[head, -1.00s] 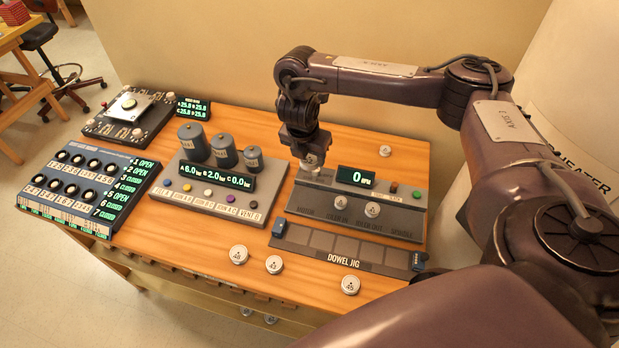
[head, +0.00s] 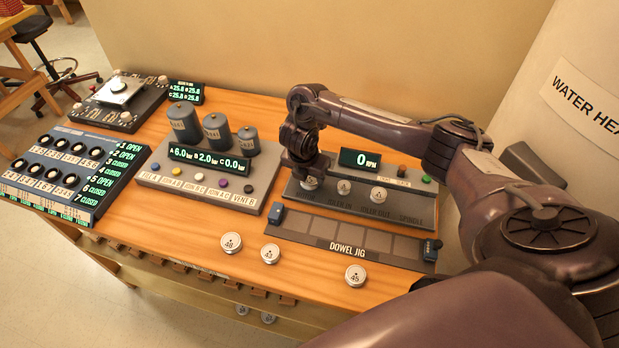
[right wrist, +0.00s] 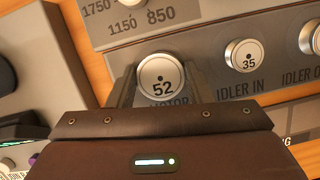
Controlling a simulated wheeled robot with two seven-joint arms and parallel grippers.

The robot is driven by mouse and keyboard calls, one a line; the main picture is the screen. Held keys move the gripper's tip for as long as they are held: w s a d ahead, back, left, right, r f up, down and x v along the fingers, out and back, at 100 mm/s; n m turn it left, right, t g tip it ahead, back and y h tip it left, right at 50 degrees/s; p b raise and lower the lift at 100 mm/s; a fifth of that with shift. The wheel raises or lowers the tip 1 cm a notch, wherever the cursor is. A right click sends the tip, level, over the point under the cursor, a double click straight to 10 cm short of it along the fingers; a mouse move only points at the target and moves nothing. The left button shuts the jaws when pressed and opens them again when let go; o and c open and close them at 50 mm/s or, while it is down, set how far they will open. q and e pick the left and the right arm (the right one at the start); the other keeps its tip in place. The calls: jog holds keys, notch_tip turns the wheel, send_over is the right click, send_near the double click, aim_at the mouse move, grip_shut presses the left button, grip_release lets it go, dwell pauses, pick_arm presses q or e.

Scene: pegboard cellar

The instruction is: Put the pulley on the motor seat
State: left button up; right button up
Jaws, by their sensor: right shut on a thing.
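My right gripper (head: 309,178) is shut on a silver pulley marked 52 (right wrist: 162,78), with a finger on each side of it in the right wrist view. The pulley also shows at the gripper's tip in the head view (head: 309,184). It is at the motor seat, the left end of the grey drive panel (head: 405,208); the seat itself is hidden beneath it. The MOTOR label is partly covered. I cannot tell whether the pulley is fully down. My left gripper is not in view.
A pulley marked 35 (right wrist: 241,55) sits at IDLER IN, and another (right wrist: 314,38) at IDLER OUT. In front lies the dowel jig (head: 346,241), with loose pulleys (head: 232,243) on the wood nearby. A console with grey cylinders (head: 217,132) stands to the left.

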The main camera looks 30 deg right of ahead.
jog(key=shift+f, duration=0.1)
jog(key=o, duration=1)
jog(key=p+v, duration=0.8)
jog(key=v, duration=0.4)
